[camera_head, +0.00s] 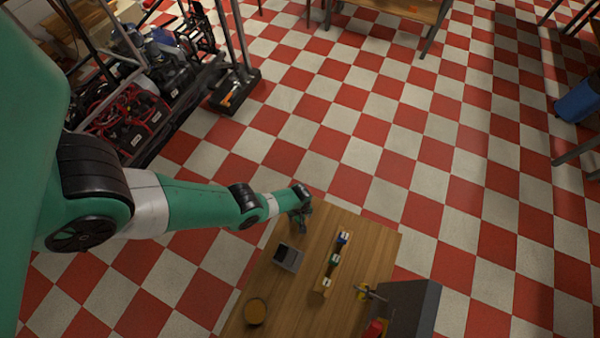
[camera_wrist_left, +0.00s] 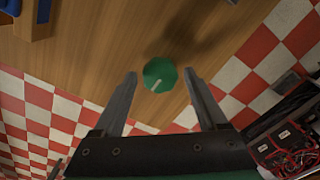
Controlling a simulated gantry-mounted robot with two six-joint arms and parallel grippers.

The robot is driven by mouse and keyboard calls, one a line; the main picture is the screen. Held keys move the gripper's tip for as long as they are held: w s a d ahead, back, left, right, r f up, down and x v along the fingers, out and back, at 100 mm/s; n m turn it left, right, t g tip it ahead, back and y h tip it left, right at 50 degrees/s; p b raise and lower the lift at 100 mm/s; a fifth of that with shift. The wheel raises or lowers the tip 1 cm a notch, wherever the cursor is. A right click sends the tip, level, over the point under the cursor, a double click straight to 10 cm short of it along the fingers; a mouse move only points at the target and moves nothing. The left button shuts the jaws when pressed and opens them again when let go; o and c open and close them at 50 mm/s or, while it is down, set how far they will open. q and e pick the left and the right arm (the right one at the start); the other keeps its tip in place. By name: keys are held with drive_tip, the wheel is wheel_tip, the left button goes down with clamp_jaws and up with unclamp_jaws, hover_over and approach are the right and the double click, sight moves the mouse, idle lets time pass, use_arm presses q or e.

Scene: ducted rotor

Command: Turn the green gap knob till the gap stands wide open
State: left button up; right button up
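In the left wrist view the green gap knob (camera_wrist_left: 159,74) shows from above as a round green cap with a pale pointer mark. The mark runs from near its middle toward the lower edge of the picture. My left gripper (camera_head: 303,226) is over the far left corner of the wooden table. In the wrist view its two fingers are spread wide, with the knob in the space between their tips. I see a clear gap on both sides of the knob. In the head view the knob is not discernible near the gripper. My right gripper is in neither view.
The wooden table (camera_head: 350,240) holds a small grey device (camera_head: 288,257), a wooden strip with blue and green parts (camera_head: 327,283), a round yellowish disc (camera_head: 255,312) and a dark grey housing (camera_head: 410,305). A red object (camera_head: 375,328) is beside the housing.

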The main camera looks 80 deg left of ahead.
use_arm(q)
clamp_jaws()
